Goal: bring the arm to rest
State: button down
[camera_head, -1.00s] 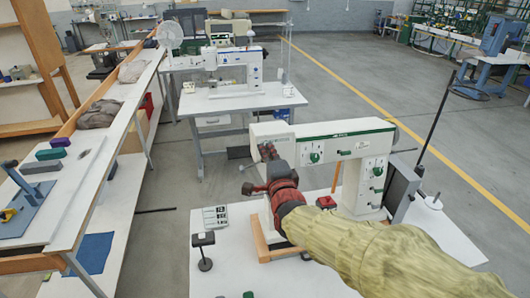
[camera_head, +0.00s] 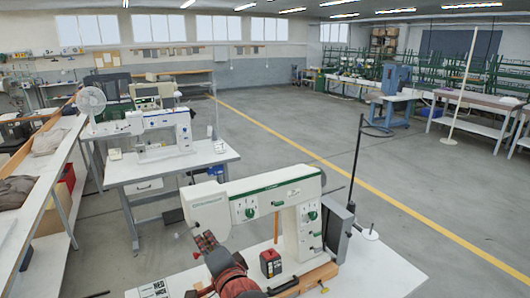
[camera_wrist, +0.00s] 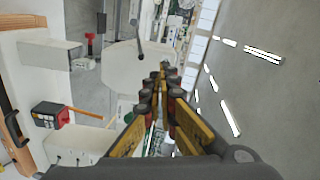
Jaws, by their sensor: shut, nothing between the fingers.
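My gripper (camera_head: 207,242) shows at the lower middle of the head view, in front of the white and green machine (camera_head: 285,205). In that view it overlaps the machine's left end; I cannot tell whether they touch. My red wrist (camera_head: 236,282) runs down out of the frame below it. In the wrist view my gripper (camera_wrist: 165,72) has its fingers together with nothing held. That view is turned on its side, and part of a white machine body (camera_wrist: 78,146) shows at lower left.
A red and black box (camera_head: 270,262) stands on the white table (camera_head: 375,272) under the machine's arm. A black pole (camera_head: 352,178) rises behind the machine. Another sewing machine table (camera_head: 165,168) stands farther back. A long bench (camera_head: 35,190) lines the left. Open floor lies to the right.

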jog(key=s+d+f+n+g+h, duration=0.25)
jog(key=s+f+n, duration=0.25)
jog(key=f, duration=0.3)
jog(key=s+d+f+n+g+h, duration=0.1)
jog(key=s+d+f+n+g, duration=0.1)
jog(key=s+d, duration=0.25)
jog(key=s+d+f+n+g+h, duration=0.1)
jog(key=s+d+f+n+g, duration=0.2)
jog(key=d, duration=0.2)
jog(key=s+d+r+h+b, duration=0.1)
jog(key=s+d, duration=0.3)
jog(key=d, duration=0.4)
jog(key=s+d+r+h+b, duration=0.1)
jog(key=s+d, duration=0.3)
jog(key=d, duration=0.4)
jog(key=s+d+r+m+h, duration=0.1)
jog(key=s+d+r+h, duration=0.1)
jog(key=d, duration=0.7)
jog(key=shift+s+r+b, duration=0.4)
jog(key=shift+s+r, duration=0.05)
jog(key=shift+s, duration=0.55)
